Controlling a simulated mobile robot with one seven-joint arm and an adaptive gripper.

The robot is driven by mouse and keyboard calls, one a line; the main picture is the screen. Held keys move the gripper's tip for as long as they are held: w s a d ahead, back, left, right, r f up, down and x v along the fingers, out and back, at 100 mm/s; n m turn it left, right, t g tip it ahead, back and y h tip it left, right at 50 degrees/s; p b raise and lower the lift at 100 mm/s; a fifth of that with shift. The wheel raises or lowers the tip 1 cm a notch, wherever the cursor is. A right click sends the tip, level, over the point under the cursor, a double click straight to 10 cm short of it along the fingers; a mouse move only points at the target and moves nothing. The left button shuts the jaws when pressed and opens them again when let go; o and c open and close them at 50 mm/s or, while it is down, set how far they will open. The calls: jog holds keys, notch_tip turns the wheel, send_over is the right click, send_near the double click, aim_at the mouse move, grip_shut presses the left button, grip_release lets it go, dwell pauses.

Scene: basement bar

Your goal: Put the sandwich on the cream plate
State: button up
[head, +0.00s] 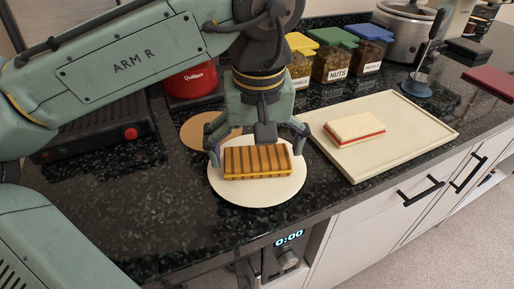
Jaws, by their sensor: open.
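A grilled sandwich (257,164) with dark stripes on top and a yellow edge lies on, or just above, the round cream plate (258,194) on the dark counter. My gripper (257,147) is directly above and behind it, pointing down. Its fingers are spread, one at each end of the sandwich. The gripper partly hides the back of the plate. A second, pale sandwich (355,127) with a red filling line lies on the cream rectangular board (395,151) to the right.
A tan round disc (196,131) lies behind the plate. Jars with coloured lids (335,64) stand at the back, near a red pot (190,82) and a slow cooker (403,28). A black appliance (95,135) is at left. The counter's front edge is close to the plate.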

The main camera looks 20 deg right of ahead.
aim_at(259, 164)
notch_tip(259, 164, up, 12)
jog(key=s, duration=0.1)
jog(key=shift+s+a, duration=0.2)
jog(key=shift+s, duration=0.1)
dwell(0.5)
